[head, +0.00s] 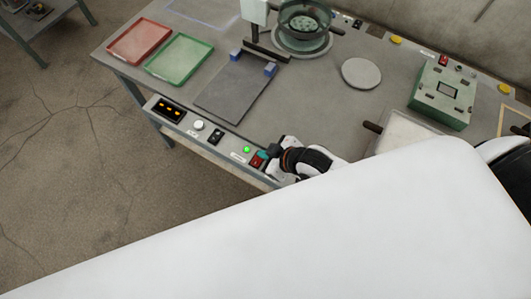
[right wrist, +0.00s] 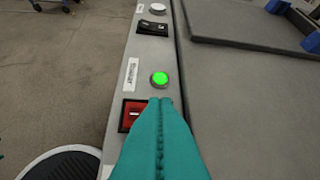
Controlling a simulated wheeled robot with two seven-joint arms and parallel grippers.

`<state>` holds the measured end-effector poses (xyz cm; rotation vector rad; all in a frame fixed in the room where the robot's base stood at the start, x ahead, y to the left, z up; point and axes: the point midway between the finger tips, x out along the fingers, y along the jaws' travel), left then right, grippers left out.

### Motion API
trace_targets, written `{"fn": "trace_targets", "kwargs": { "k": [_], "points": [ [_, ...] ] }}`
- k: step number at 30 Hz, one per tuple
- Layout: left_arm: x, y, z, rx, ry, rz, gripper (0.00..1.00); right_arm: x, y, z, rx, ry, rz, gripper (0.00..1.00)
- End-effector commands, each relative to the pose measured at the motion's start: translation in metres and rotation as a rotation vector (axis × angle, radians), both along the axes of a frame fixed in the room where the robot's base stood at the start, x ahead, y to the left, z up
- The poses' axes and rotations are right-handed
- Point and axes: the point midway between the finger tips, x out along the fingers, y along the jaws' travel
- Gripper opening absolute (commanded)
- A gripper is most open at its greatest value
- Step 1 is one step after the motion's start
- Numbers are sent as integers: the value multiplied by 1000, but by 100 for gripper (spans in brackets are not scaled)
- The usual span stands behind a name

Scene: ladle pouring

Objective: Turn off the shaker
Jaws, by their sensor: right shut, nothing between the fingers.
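A control strip runs along the table's front edge. On it, a green light (head: 247,149) is lit; the right wrist view shows it glowing (right wrist: 160,79). Beside it is a red switch (head: 257,160), also in the right wrist view (right wrist: 131,115), partly covered by my fingers. My right gripper (head: 268,154) is shut and empty, its teal fingertips (right wrist: 160,102) over the strip between the light and the switch. I cannot tell whether they touch the switch. A round device with a clear vessel (head: 304,22) at the back may be the shaker. My left gripper is not in view.
A black rocker switch (head: 215,136), a white knob (head: 198,125) and a display (head: 168,110) sit farther left on the strip. Red (head: 140,41) and green (head: 179,59) trays, a dark plate (head: 234,87), a round disc (head: 361,73) and a green box (head: 442,95) stand on the table.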

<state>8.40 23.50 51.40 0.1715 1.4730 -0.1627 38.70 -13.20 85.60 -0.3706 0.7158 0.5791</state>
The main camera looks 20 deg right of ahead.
Motion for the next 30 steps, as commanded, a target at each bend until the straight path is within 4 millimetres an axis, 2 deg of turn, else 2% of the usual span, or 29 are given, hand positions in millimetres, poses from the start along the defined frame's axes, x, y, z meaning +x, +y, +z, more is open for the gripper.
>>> {"fn": "trace_targets", "kwargs": {
  "k": [6, 30],
  "points": [
    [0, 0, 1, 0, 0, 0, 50, 0, -1, -9, 0, 0, 0, 0],
    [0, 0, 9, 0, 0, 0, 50, -3, 3, -10, 3, 2, -1, 0]
  ]
}}
